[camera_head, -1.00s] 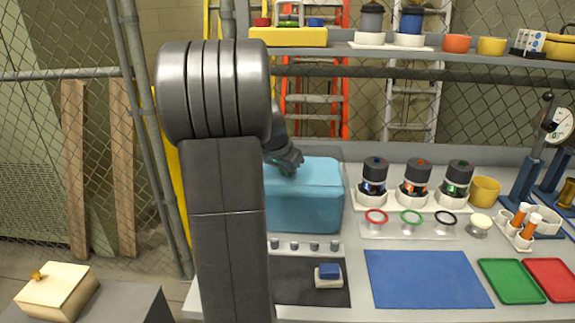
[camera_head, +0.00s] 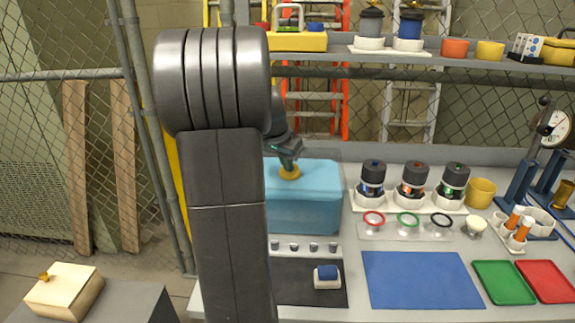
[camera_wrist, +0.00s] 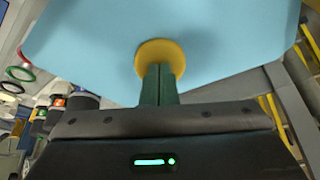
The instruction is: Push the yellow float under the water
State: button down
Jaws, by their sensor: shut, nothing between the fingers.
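The yellow float (camera_head: 290,173) shows at the top of the light blue water tank (camera_head: 305,210). My gripper (camera_head: 289,162) is shut and empty, pointing down with its fingertips directly over the float. In the wrist view, the float (camera_wrist: 153,54) is a yellow disc partly hidden behind the closed green fingers (camera_wrist: 160,75). The fingertips seem to touch it or sit just above it; I cannot tell which. The float appears at the water surface, with blue water (camera_wrist: 220,40) around it.
My large arm link hides the tank's left side. Right of the tank stand several canister-like units (camera_head: 372,180), coloured rings (camera_head: 408,220) and a yellow cup (camera_head: 480,192). A shelf (camera_head: 450,55) crosses behind. A blue mat (camera_head: 420,280) lies clear in front.

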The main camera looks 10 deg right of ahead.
aim_at(287, 173)
notch_tip(287, 173, up, 7)
jog(key=p, duration=0.5)
dwell(0.7)
